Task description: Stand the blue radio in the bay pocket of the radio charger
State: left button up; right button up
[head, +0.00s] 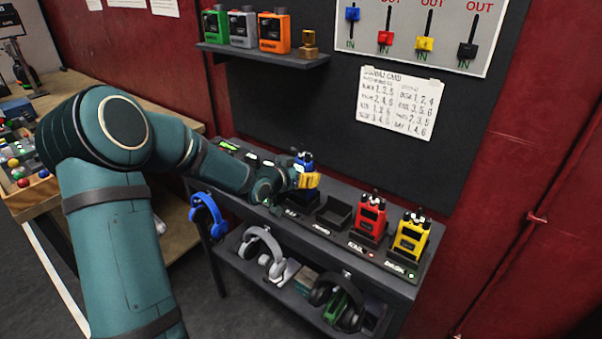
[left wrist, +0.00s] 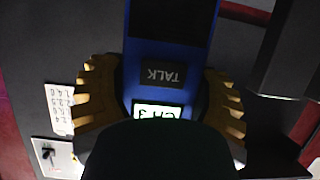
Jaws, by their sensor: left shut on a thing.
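The blue radio (head: 304,160) is in my left gripper (head: 308,181), above the radio charger (head: 334,231). In the left wrist view the blue radio (left wrist: 170,50) shows a TALK label and a lit screen reading CH 3. It sits between the yellow fingers of my left gripper (left wrist: 162,100), which is shut on it. The charger holds a row of pockets with small front labels. An empty pocket (head: 334,213) is just right of my gripper. Another pocket (head: 302,199) is partly hidden under my gripper; its label is too small to read surely. My right gripper is not in view.
A red radio (head: 371,218) and a yellow radio (head: 411,236) stand in the pockets at right. A shelf (head: 270,57) with green, grey and orange units is on the wall above. A card (head: 398,101) hangs behind.

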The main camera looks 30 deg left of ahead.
pick_arm(q)
jog(key=shift+f+b, duration=1.85)
jog(key=shift+f, duration=0.4)
dwell(0.3)
jog(key=o, duration=1.3)
